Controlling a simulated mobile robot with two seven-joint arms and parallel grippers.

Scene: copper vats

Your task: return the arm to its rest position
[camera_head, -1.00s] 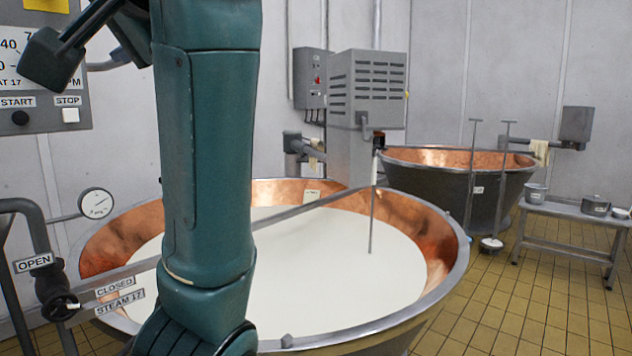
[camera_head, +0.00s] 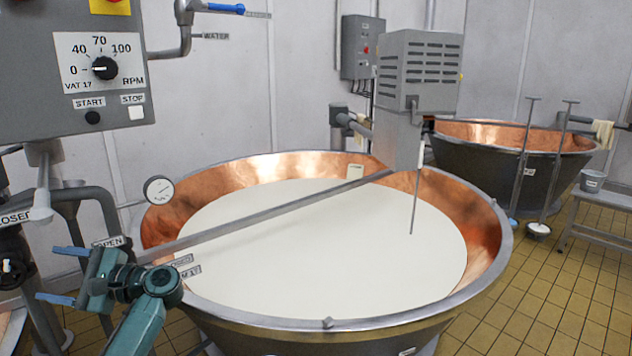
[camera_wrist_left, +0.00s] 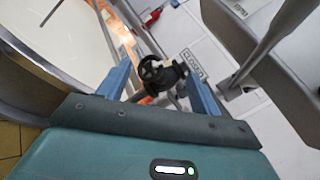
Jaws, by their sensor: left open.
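My left gripper (camera_head: 60,275) is at the lower left of the head view, low beside the front left rim of the near copper vat (camera_head: 480,225). Its two blue fingers point left and stand apart, with nothing between them that I can see held. In the left wrist view the open fingers (camera_wrist_left: 160,85) frame a black valve handwheel (camera_wrist_left: 155,73), which lies beyond them. I cannot tell the exact gap. My right gripper is in no view.
The grey control panel (camera_head: 60,110) with a speed dial hangs at the upper left. Pipes with a valve (camera_head: 12,268) stand left of the gripper. A dial gauge (camera_head: 158,190) sits at the vat's left rim. A second vat (camera_head: 510,165) stands behind right.

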